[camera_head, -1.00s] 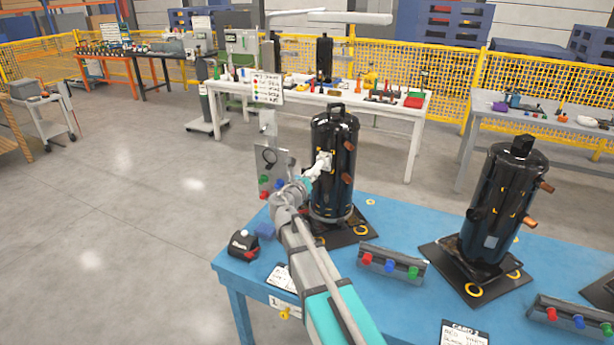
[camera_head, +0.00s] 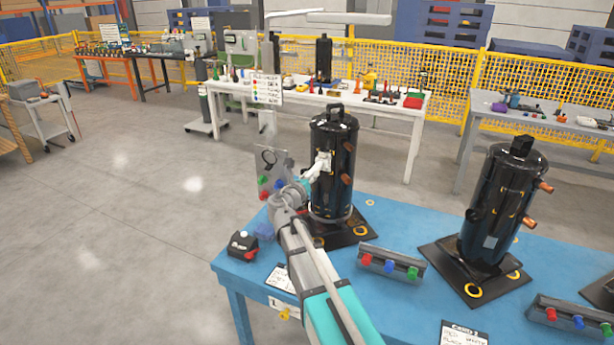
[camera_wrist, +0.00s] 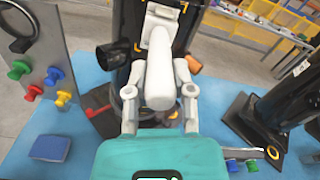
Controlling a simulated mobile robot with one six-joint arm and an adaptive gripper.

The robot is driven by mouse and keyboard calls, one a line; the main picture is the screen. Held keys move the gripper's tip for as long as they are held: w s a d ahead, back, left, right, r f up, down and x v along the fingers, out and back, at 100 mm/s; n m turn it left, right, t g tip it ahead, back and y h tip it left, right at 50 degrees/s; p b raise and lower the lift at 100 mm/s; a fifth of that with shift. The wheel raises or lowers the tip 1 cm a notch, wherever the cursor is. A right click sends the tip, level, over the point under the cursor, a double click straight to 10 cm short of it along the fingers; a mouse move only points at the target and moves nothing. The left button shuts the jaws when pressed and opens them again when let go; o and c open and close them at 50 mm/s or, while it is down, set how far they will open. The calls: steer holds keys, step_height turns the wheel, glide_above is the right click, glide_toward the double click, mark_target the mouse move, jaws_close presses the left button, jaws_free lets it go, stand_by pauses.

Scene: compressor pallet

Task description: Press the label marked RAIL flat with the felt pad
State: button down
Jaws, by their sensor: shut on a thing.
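My gripper (camera_wrist: 160,108) is shut on a white tool with a rounded handle (camera_wrist: 160,72), which I take to be the felt pad. The tool's pale head (camera_wrist: 166,14) is at the side of the near black compressor (camera_head: 335,190). In the head view, my gripper (camera_head: 308,178) is just left of that compressor, with the white tool (camera_head: 323,162) up against its upper body. Contact cannot be told for sure. Yellow corner marks show beside the tool. No label marked RAIL can be read; the spot behind the tool's head is hidden.
A second compressor (camera_head: 498,205) stands to the right on the blue table (camera_head: 385,222). Racks with red, blue and green knobs (camera_head: 391,265) lie in front. A grey panel with colored knobs (camera_head: 272,170) stands left of my gripper. A blue block (camera_wrist: 50,148) lies below it.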

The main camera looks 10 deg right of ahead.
steer(key=shift+v, duration=1.45)
steer(key=shift+w+d, duration=0.1)
steer(key=shift+w+d+f+b, duration=0.7)
steer(key=shift+w+b, duration=0.1)
steer(key=shift+w, duration=0.1)
steer(key=shift+w+d, duration=0.25)
steer(key=shift+w, duration=0.15)
stand_by(0.6)
stand_by(0.5)
steer(key=shift+v, duration=1.7)
steer(key=shift+f, duration=0.1)
